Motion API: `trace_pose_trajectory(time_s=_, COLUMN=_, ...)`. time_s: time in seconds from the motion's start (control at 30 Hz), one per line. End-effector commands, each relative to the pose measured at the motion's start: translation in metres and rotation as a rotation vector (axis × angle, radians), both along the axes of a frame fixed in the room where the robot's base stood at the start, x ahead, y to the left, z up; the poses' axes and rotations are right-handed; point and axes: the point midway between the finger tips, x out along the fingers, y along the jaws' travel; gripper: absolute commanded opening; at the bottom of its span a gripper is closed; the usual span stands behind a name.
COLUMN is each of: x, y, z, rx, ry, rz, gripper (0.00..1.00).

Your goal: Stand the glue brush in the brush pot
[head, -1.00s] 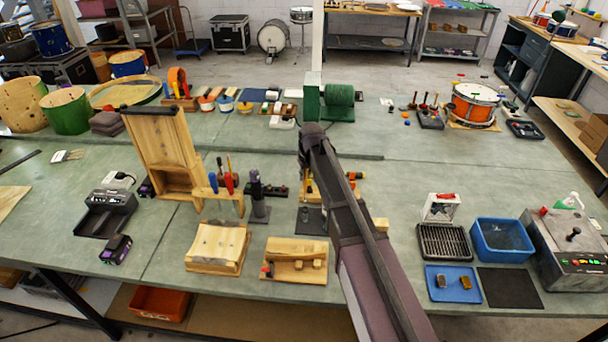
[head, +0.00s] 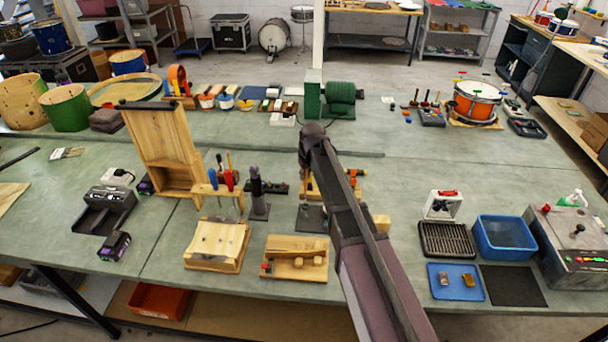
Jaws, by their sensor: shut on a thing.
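My arm (head: 350,228) rises from the bottom edge to a dark joint at the centre of the head view. My gripper is hidden behind this arm, so I cannot see its jaws or what is in them. I cannot make out the glue brush for sure. A few flat, pale brush-like pieces (head: 66,153) lie on the bench at the left. I cannot tell which thing is the brush pot. Small round tubs, one blue and white (head: 226,103) and one yellow (head: 245,105), stand on the back bench left of the green machine.
A wooden rack (head: 224,191) of upright tools stands left of my arm. A blue bin (head: 502,251), black grate (head: 446,254) and grey machine (head: 570,250) crowd the right. Bench surface right of my arm's joint is mostly clear.

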Motion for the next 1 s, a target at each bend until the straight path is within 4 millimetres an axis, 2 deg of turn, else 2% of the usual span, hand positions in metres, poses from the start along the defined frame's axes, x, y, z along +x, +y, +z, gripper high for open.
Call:
trace_pose_trajectory(time_s=0.03, x=0.0000, y=-0.0001, z=-0.0066, rx=0.000, ry=0.000, rz=0.000, gripper=0.00)
trace_pose_trajectory(time_s=0.23, x=0.0002, y=-0.0004, z=-0.0147, rx=0.000, ry=0.000, rz=-0.001, gripper=0.00)
trace_pose_trajectory(time_s=1.0, x=-0.0004, y=-0.0030, z=-0.0156, rx=0.000, ry=0.000, rz=-0.002, gripper=0.00)
